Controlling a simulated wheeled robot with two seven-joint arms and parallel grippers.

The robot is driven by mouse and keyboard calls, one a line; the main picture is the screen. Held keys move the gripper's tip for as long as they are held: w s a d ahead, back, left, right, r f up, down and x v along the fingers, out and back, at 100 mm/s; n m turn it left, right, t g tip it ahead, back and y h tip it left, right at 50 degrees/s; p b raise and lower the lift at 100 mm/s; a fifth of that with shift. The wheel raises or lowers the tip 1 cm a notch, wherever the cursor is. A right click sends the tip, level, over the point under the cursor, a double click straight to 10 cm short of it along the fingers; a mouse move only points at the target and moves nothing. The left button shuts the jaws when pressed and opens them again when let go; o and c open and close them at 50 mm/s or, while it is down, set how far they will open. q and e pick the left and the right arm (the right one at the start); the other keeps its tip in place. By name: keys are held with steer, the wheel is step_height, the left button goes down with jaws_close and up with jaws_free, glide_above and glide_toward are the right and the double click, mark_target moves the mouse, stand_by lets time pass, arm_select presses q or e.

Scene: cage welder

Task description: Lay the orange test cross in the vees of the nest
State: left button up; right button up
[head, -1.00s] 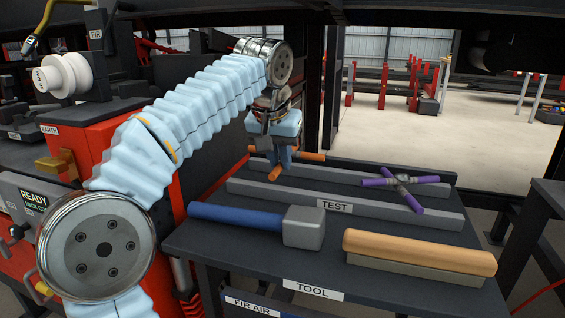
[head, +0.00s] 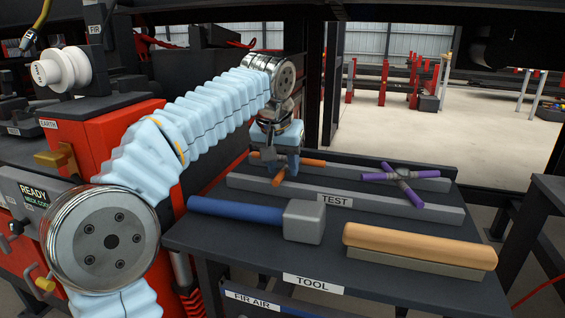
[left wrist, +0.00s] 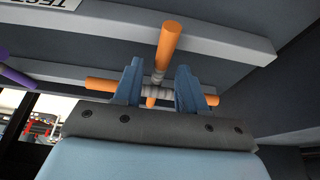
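The orange test cross (head: 312,163) lies on the rails of the rack marked TEST (head: 375,212), at its left end. It has orange arms and a grey hub, and it also shows in the left wrist view (left wrist: 168,45). My left gripper (head: 281,165) is over it, pointing down. In the left wrist view its two blue fingers (left wrist: 158,88) stand apart on either side of the hub, with a gap between them. The head view hides the hub behind the gripper. I cannot make out the nest with its vees. My right gripper is not in view.
A purple cross (head: 405,185) lies on the same rails to the right. In front are a blue-handled hammer (head: 240,213) and a wooden-backed tool (head: 420,247) on the dark table (head: 225,252). A red machine (head: 100,138) stands at the left.

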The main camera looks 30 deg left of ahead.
arm_select(q)
steer(key=shift+f, duration=0.1)
steer(key=v, duration=0.2)
steer(key=p+v, duration=0.1)
steer(key=v, duration=0.4)
steer(key=shift+w+a+p, duration=0.2)
steer(key=shift+w+p, duration=0.05)
steer(key=shift+p, duration=0.15)
steer(key=shift+s+r, duration=0.2)
steer(key=shift+r, duration=0.3)
